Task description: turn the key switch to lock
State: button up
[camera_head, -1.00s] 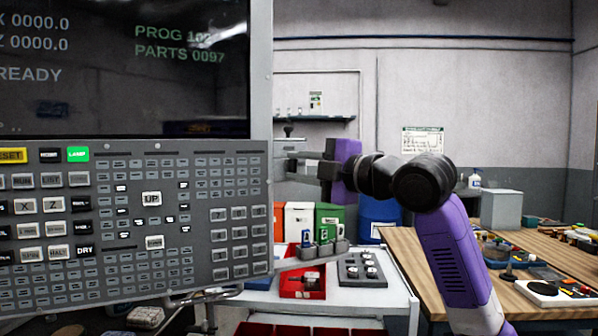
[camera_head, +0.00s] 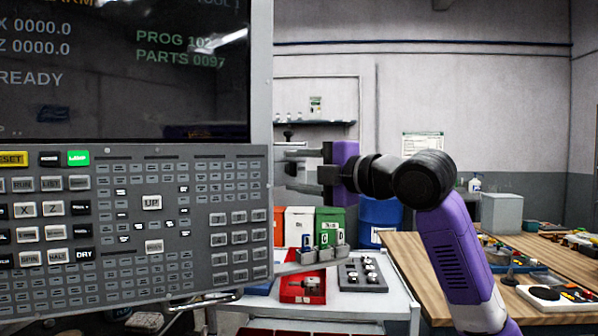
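I cannot make out the key switch in this view. The grey control panel (camera_head: 138,221) with its many keys fills the lower left, below a dark screen (camera_head: 120,80) reading READY. My gripper (camera_head: 284,169) is at the right edge of the panel, pointing left. Its two fingers stand apart, one above the other, with nothing visible between them. Their tips reach the panel's edge, so I cannot tell whether they touch it or what lies beyond.
Below my gripper, a white cart (camera_head: 368,303) carries a red tray (camera_head: 302,290) and a dark block with several round pieces (camera_head: 362,274). A blue drum (camera_head: 380,217) stands behind it. A wooden bench (camera_head: 425,258) with tools is at the right.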

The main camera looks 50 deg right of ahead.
jog(key=s+b, duration=0.1)
jog(key=s, duration=0.6)
jog(key=shift+s, duration=0.4)
dwell(0.4)
